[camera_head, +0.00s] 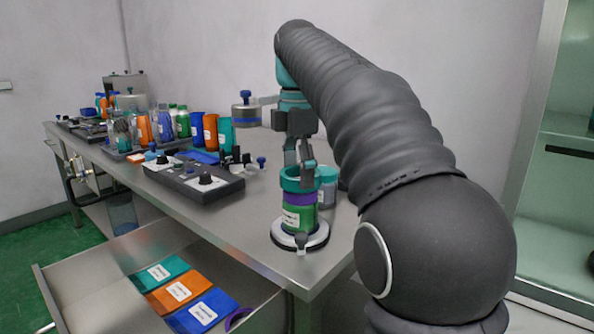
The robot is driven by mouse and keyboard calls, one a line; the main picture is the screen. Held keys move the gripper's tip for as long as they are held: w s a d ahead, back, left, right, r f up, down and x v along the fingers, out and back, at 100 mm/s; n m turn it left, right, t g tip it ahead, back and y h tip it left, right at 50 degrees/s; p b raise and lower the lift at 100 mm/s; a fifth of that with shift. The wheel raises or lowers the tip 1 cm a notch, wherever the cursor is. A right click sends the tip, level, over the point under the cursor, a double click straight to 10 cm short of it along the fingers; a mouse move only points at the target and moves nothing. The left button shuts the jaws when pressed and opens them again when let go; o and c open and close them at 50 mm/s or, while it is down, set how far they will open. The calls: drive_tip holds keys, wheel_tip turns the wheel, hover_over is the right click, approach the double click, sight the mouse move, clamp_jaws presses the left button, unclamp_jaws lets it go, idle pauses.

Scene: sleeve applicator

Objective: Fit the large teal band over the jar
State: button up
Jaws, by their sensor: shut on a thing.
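The large teal band (293,185) is a wide ring at the top of the jar stack, level and roughly centred over the jar. The jar (297,218) is green with a white label and stands upright on a round pale base (312,241) near the table's front right corner. A purple band (296,199) shows just below the teal one. My gripper (304,168) points down from above and is shut on the teal band's rim. From this view I cannot tell how far the teal band reaches down around the jar.
A control box (194,181) with knobs lies to the left. Coloured cups and bottles (196,126) line the table's back. An open drawer (110,290) in front holds teal, orange and blue packets and a purple ring (237,319).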

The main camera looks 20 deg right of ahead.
drive_tip(key=shift+f, duration=0.1)
idle(0.3)
drive_tip(key=shift+f+b, duration=0.95)
drive_tip(key=shift+f, duration=0.35)
drive_tip(key=o, duration=0.6)
